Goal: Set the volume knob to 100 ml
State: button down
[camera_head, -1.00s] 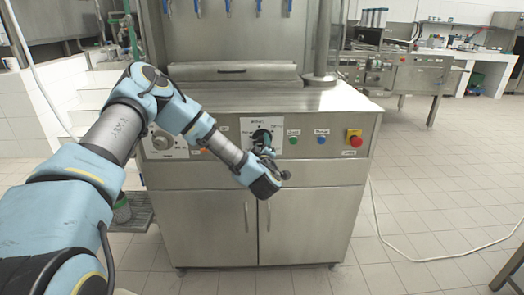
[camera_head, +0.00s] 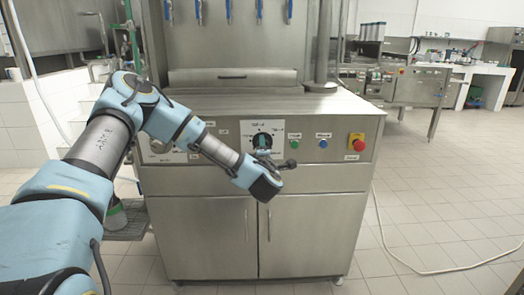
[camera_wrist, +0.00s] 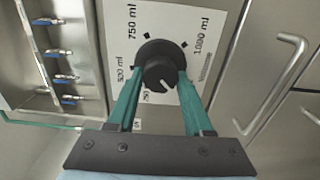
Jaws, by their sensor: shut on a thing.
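The black volume knob (camera_wrist: 161,72) sits on a white dial plate (camera_wrist: 190,22) in the wrist view. Printed labels read 750 ml, 1000 ml, 500 ml and a partly hidden 250. A white mark shows on the lower part of the knob's face in that view; I cannot tell exactly which value it points to. My gripper (camera_wrist: 158,78) has its teal fingers on either side of the knob and is shut on it.
A green button (camera_head: 295,141), a blue button (camera_head: 323,143) and a red emergency stop (camera_head: 358,144) lie right of the dial. Cabinet doors (camera_head: 305,235) with handles are below. Blue-handled valves (camera_head: 229,10) hang above. Open tiled floor lies to the right.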

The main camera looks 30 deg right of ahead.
dwell(0.4)
jog(key=shift+c, duration=1.5)
grip_release()
jog(key=b+v, duration=0.1)
jog(key=v, duration=0.9)
jog(key=shift+s+a+b, duration=0.2)
jog(key=shift+s+b, duration=0.15)
jog(key=shift+b, duration=0.05)
jog(key=shift+w+r, duration=0.1)
